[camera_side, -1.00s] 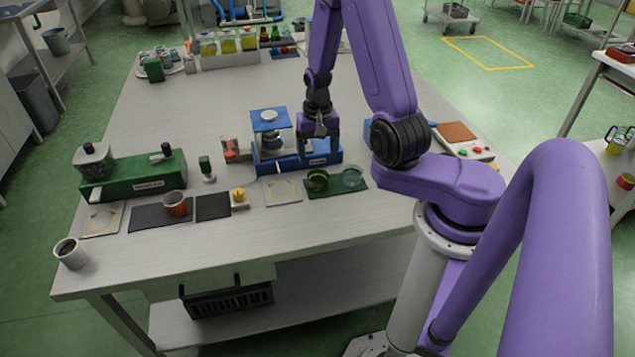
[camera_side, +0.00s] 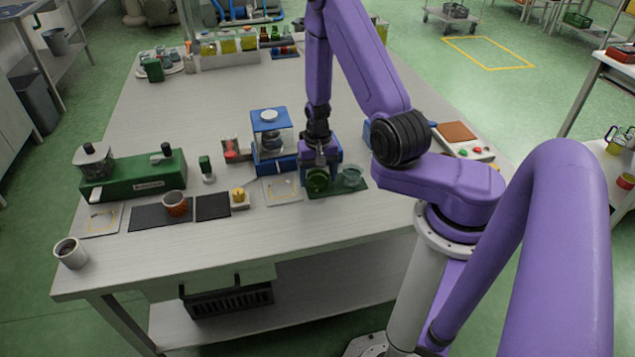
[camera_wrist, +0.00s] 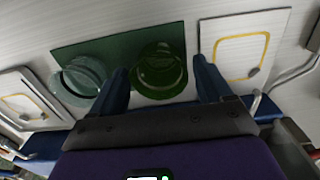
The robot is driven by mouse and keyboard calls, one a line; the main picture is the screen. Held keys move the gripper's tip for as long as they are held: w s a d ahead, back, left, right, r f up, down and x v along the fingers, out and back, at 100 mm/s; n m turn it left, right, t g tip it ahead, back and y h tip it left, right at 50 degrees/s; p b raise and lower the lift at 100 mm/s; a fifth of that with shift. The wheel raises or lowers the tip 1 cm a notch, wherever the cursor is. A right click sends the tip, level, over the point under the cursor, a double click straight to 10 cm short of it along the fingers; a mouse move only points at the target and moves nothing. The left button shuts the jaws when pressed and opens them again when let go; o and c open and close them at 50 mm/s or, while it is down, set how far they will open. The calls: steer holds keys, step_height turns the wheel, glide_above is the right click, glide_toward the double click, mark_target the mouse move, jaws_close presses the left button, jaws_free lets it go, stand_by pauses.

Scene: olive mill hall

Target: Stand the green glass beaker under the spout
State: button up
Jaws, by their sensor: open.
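The green glass beaker (camera_side: 317,182) stands upright on a dark green mat (camera_side: 352,188), left of a clear glass beaker (camera_side: 352,177). My gripper (camera_side: 320,172) points down over the green beaker, jaws open. In the wrist view the green beaker (camera_wrist: 160,72) shows between the two blue fingers, with a gap to the right finger; I cannot tell if the left one touches it. The blue dispenser (camera_side: 271,140) with a glass tank stands behind. Its small spout (camera_side: 282,170) sits above a pale pad (camera_side: 282,191) with a yellow outline, left of the mat.
The clear beaker (camera_wrist: 82,82) is close outside my left finger in the wrist view. The table front is clear.

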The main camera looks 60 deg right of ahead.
mark_target(318, 176)
steer(key=c, duration=0.7)
steer(key=shift+c, duration=0.2)
steer(key=shift+r, duration=0.1)
steer(key=shift+r, duration=3.25)
